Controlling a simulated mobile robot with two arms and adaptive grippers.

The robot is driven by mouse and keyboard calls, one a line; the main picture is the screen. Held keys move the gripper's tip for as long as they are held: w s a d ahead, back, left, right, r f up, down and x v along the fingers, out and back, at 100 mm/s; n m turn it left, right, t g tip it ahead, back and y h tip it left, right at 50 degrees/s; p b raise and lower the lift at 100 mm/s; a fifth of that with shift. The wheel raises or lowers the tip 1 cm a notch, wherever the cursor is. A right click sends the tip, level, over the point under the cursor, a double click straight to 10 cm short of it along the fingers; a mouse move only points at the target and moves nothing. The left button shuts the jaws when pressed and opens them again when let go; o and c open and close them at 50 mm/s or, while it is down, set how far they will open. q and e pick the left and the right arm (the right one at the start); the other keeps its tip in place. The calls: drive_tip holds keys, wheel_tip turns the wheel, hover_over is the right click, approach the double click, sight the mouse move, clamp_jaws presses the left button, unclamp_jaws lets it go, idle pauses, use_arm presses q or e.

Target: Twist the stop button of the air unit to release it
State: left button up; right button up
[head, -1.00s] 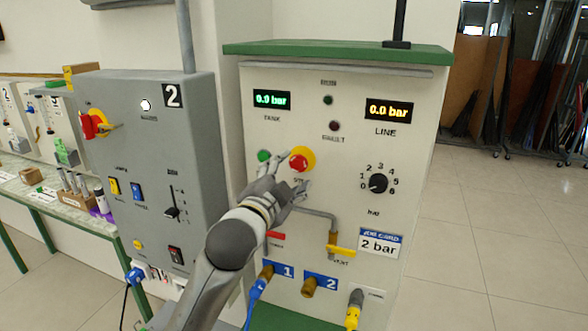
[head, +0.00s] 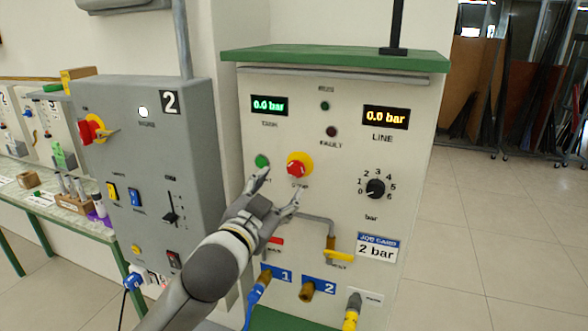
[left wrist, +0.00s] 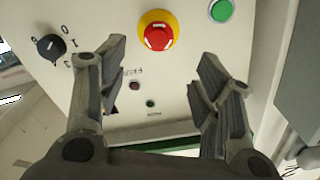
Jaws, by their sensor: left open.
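The red stop button (head: 297,168) with its yellow collar sits on the white front of the air unit (head: 345,140). It also shows in the left wrist view (left wrist: 158,36), ahead of and between the fingers. My left gripper (head: 279,187) is open and empty, just below the button in the head view, apart from it as far as I can see. The wrist view shows its two fingers (left wrist: 158,80) spread wide. My right gripper is not in view.
A green button (head: 262,161) is close left of the stop button. A black dial (head: 375,188) is to the right. Below are a pipe with a yellow valve handle (head: 338,256) and hose ports. A grey box (head: 150,170) stands at the left.

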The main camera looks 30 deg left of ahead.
sight(295, 169)
use_arm(q)
drive_tip(key=shift+n, duration=0.4)
drive_tip(key=b+x, duration=0.2)
drive_tip(key=x, duration=0.6)
drive_tip(key=shift+w+r, duration=0.1)
drive_tip(key=shift+w, duration=0.3)
drive_tip(key=shift+x, duration=0.8)
drive_tip(key=shift+d, duration=0.1)
drive_tip(key=c, duration=1)
drive_tip(key=shift+m+p, duration=0.5)
drive_tip(key=shift+m, duration=0.1)
drive_tip(key=shift+c, duration=0.2)
drive_tip(key=o, duration=1)
drive_tip(key=shift+o, duration=0.2)
